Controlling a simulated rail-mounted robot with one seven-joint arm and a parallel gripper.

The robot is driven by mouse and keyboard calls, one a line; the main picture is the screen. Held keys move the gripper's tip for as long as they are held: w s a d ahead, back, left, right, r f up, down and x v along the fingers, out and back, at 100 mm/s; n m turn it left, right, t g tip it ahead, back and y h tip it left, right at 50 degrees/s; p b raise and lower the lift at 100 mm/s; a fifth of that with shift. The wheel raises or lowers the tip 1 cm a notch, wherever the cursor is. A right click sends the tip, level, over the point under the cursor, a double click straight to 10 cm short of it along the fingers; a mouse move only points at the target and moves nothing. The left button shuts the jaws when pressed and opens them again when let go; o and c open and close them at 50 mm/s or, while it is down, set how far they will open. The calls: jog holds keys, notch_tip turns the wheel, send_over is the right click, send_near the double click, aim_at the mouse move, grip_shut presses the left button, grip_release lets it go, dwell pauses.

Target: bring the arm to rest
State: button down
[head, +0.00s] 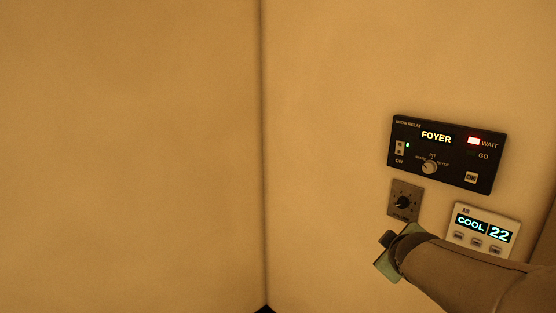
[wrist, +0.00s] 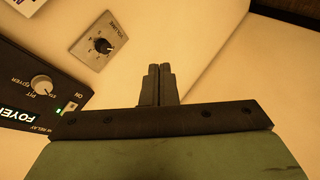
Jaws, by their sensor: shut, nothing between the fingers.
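My gripper (wrist: 160,70) shows in the wrist view with its two dark fingers together and nothing between them. The fingers stand in front of bare cream wall, to the right of the small volume knob plate (wrist: 100,42), and touch no control that I can see. In the head view, my arm reaches in from the lower right. The green gripper body (head: 393,257) is just below the knob plate (head: 405,200) and left of the cooling panel (head: 484,229). The fingertips are hard to make out there.
A black relay panel (head: 446,153) on the right wall reads FOYER, with a red WAIT light lit and a rotary knob (head: 429,167). The cooling panel reads COOL 22. The left wall (head: 130,150) is bare, and a corner runs down mid-picture.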

jog(key=s+a+f+m+g+y, duration=0.1)
jog(key=s+a+f+m+g, duration=0.2)
jog(key=s, duration=0.8)
jog(key=s+a+f+m+g+y, duration=0.2)
jog(key=s+a+f+m+g, duration=0.2)
jog(key=s+a+f+g, duration=0.3)
jog(key=s+a+f, duration=0.2)
jog(key=s, duration=0.2)
jog(key=shift+s+f, duration=0.35)
jog(key=shift+s, duration=0.05)
